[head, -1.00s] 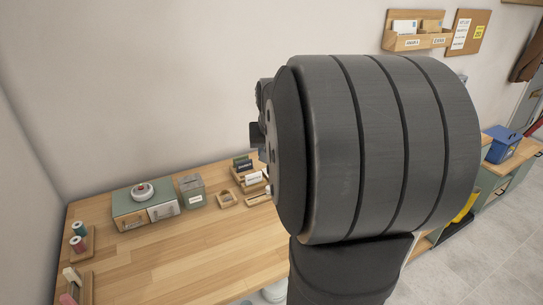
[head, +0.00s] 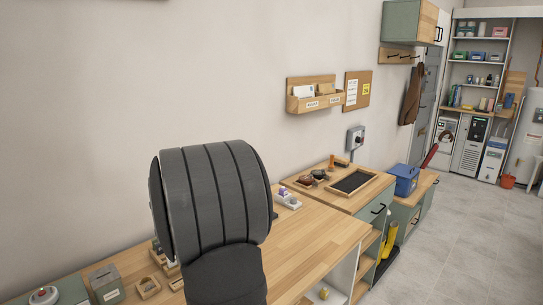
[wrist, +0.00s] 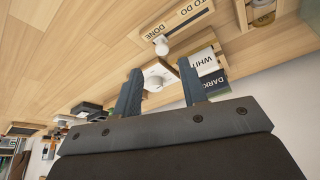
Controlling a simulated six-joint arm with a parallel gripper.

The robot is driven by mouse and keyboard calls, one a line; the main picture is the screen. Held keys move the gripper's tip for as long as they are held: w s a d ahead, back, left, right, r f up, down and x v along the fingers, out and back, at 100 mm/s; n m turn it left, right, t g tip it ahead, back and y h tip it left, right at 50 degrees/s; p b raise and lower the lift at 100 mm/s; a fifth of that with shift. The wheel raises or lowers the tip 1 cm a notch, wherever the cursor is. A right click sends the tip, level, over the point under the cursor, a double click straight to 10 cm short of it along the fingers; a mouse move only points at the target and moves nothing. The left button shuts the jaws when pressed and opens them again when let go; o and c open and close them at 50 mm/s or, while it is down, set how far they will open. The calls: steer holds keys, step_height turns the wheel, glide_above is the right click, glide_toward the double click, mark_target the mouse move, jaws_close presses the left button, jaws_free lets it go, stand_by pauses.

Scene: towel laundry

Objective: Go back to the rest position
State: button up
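My gripper (wrist: 158,88) shows in the wrist view with its two fingers apart and no object held between them. Beyond the fingers are a wooden block labelled "TO DO / DONE" (wrist: 178,22) and a white round knob-like piece. In the head view my dark, ribbed arm link covers the middle of the wooden worktop (head: 305,236), and the gripper itself is hidden behind it.
Small bins labelled "WHITE" (wrist: 206,62) and "DARK" (wrist: 216,86) stand close to the right finger. In the head view, a grey-green box (head: 107,283) is at lower left, and a blue box (head: 405,180) and framed dark tray (head: 352,182) are at right.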

steer(key=shift+x, duration=2.3)
steer(key=v, duration=1.7)
steer(key=shift+s, duration=0.1)
steer(key=shift+a+x, duration=0.15)
steer(key=shift+x, duration=4.15)
steer(key=shift+a+x, duration=0.2)
steer(key=shift+x, duration=4.05)
steer(key=shift+s+a, duration=0.25)
steer(key=shift+s, duration=0.2)
